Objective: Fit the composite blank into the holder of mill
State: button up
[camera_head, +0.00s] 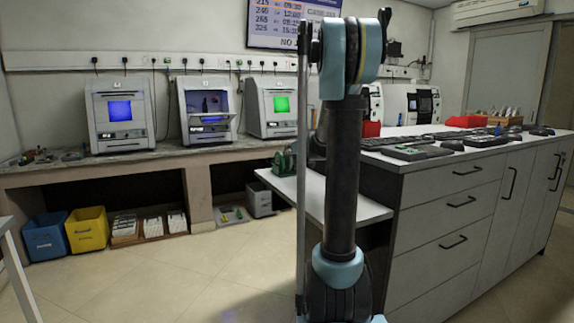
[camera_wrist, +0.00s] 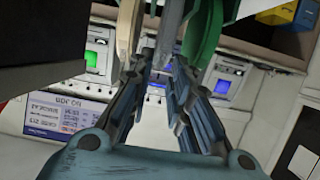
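In the wrist view my gripper (camera_wrist: 160,68) is open, with a gap between its two fingers. Its fingertips reach in among upright discs seen nearly edge-on: a beige disc (camera_wrist: 130,25) on the left, a grey one (camera_wrist: 168,32) in line with the gap, and a green one (camera_wrist: 203,28) on the right. I cannot tell which is the composite blank, or whether the fingertips touch any. In the head view, one mill (camera_head: 207,108) has its front open; mills with a blue screen (camera_head: 120,112) and a green screen (camera_head: 277,105) flank it. My arm hides the gripper there.
A green item (camera_head: 284,162) stands on the low white shelf (camera_head: 330,196) beside the drawer cabinet (camera_head: 470,200). Keyboards and trays (camera_head: 415,152) lie on the cabinet top. Blue (camera_head: 46,238) and yellow (camera_head: 87,229) bins stand under the mill bench. The floor at left centre is clear.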

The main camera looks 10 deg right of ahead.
jog(key=shift+x, duration=2.55)
jog(key=shift+d+r, duration=0.1)
grip_shut()
